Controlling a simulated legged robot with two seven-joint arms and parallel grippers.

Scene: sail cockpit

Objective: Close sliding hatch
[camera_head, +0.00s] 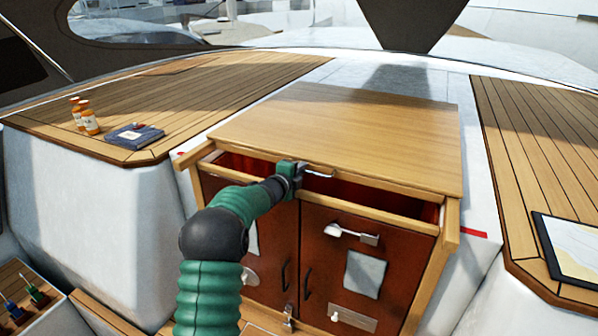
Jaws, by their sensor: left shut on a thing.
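The sliding hatch (350,135) is a light wooden panel on top of the companionway. A gap (375,197) with a dark red inside shows between its front edge and the doors below. A small handle (318,171) sits at the hatch's front edge. My left gripper (291,172) is at the front edge, beside the left end of that handle, and is shut on it; the fingers are partly hidden by the wrist. My right gripper is not in view.
Two brown doors (335,262) with latches stand below the hatch. A chart (570,247) lies on the right deck. Tools (35,295) sit at lower left.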

